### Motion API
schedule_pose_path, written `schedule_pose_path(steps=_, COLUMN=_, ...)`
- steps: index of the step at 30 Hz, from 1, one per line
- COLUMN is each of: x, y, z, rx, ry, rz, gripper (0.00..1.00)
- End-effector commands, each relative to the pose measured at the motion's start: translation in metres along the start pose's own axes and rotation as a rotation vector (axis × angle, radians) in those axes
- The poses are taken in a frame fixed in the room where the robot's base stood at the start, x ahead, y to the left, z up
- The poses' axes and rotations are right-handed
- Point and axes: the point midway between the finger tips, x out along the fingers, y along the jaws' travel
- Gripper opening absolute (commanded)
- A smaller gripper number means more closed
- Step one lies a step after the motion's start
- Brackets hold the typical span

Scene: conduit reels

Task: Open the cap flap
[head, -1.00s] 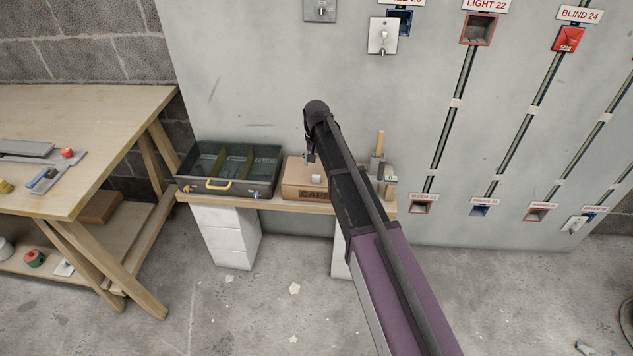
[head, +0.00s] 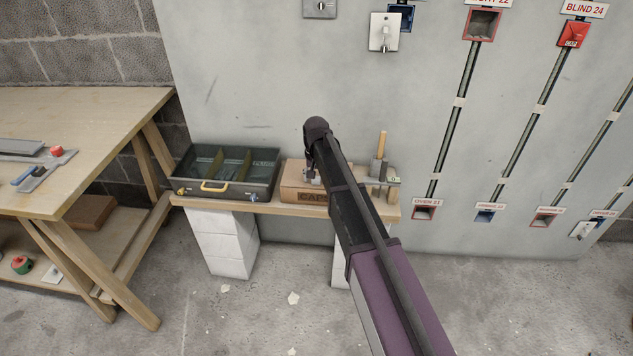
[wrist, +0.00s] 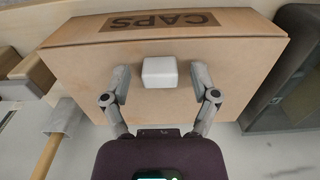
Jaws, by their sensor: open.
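The cardboard box (head: 294,193) marked CAPS stands on a wooden shelf board in the head view. Its top is closed. In the wrist view the brown top (wrist: 110,88) fills the middle, and a small white block-like knob (wrist: 160,72) sits on it. My gripper (wrist: 160,78) is open, with one finger on each side of the white knob and a gap visible on both sides. In the head view my gripper (head: 313,176) is over the top of the box, and my arm hides the knob and the box's right part.
A dark green compartment case (head: 228,172) stands left of the box. A wooden-handled tool (head: 380,150) stands in a holder to its right. The grey wall panel (head: 260,70) rises behind. A workbench (head: 80,130) is at the left.

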Motion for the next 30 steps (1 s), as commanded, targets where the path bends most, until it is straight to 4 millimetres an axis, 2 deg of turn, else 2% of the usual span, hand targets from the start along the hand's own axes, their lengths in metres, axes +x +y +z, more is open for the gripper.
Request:
schedule_pose_path(steps=11, x=0.0012, y=-0.0002, z=0.0001, rx=0.000, ry=0.000, rz=0.000, gripper=0.77)
schedule_pose_path(steps=18, x=0.0012, y=-0.0002, z=0.0001, rx=0.000, ry=0.000, rz=0.000, gripper=0.06)
schedule_pose_path(steps=19, x=0.0012, y=-0.0002, z=0.0001, rx=0.000, ry=0.000, rz=0.000, gripper=0.00)
schedule_pose_path(steps=30, x=-0.0023, y=-0.0002, z=-0.0007, rx=0.000, ry=0.000, rz=0.000, gripper=0.00)
